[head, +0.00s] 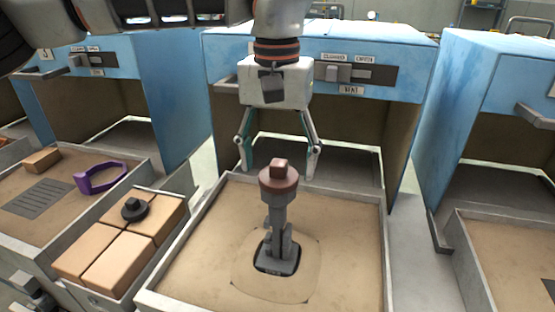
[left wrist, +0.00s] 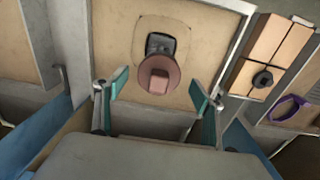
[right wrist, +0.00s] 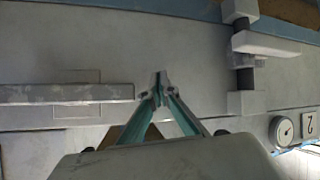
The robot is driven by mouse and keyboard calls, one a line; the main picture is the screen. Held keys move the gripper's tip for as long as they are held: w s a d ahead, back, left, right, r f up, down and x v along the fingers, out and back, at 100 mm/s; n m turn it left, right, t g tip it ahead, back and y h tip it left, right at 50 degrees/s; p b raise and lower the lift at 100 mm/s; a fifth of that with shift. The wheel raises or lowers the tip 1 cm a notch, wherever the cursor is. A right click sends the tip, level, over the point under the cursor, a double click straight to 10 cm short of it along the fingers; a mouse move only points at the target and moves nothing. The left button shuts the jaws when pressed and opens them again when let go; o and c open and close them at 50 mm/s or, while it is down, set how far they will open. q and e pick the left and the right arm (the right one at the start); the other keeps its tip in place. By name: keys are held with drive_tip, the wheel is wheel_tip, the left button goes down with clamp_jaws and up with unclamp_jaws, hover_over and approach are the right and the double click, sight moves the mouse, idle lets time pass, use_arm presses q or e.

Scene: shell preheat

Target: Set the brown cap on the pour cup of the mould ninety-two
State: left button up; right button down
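The brown cap (head: 279,180), a reddish-brown disc with a square knob, sits on top of the grey mould (head: 278,238) that stands upright in the middle tray (head: 375,250). The pour cup is hidden under the cap. My left gripper (head: 279,172) is open and empty, its fingers spread behind and above the cap, apart from it. In the left wrist view the cap (left wrist: 158,74) lies beyond the two open fingertips. My right gripper (right wrist: 158,82) has its fingertips together in the right wrist view, with nothing visible between them. The mould's number is too small to read.
Blue furnace boxes stand behind; the middle one (head: 320,50) has a slider plate marked closed and open. Left of the tray are tan blocks (head: 118,262) with a black knobbed disc (head: 135,208), and a purple loop (head: 100,177). Tray sand around the mould is clear.

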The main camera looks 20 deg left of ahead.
sight(277, 162)
use_arm(q)
wheel_tip(277, 162, up, 12)
idle(0.6)
idle(0.4)
